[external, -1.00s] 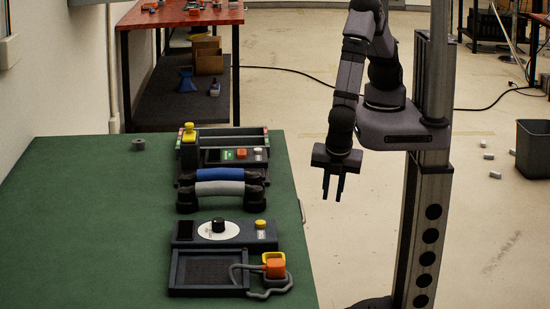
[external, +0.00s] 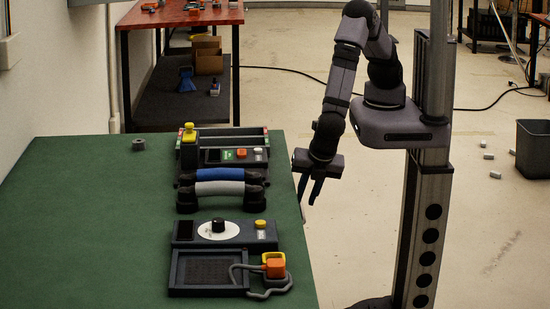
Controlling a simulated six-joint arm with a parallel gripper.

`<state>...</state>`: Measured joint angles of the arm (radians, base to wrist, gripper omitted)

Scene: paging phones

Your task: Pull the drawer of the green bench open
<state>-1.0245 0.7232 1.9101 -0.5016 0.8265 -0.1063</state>
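The green bench (external: 90,210) fills the left of the external view. Its drawer front is on the right side, turned away from the camera, so I cannot see the drawer itself. A small part of a thin handle (external: 302,211) shows at the bench's right edge. My gripper (external: 309,200) points down just off that edge, close above the handle. Its two fingers are apart with nothing visible between them. I cannot tell whether a finger touches the handle.
Two phone units (external: 226,231) and blue and grey handsets (external: 219,174) lie on the bench near its right side. An orange-yellow block (external: 274,265) with a grey cord sits at the front. A dark bin (external: 533,148) stands far right. Floor beside the bench is clear.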

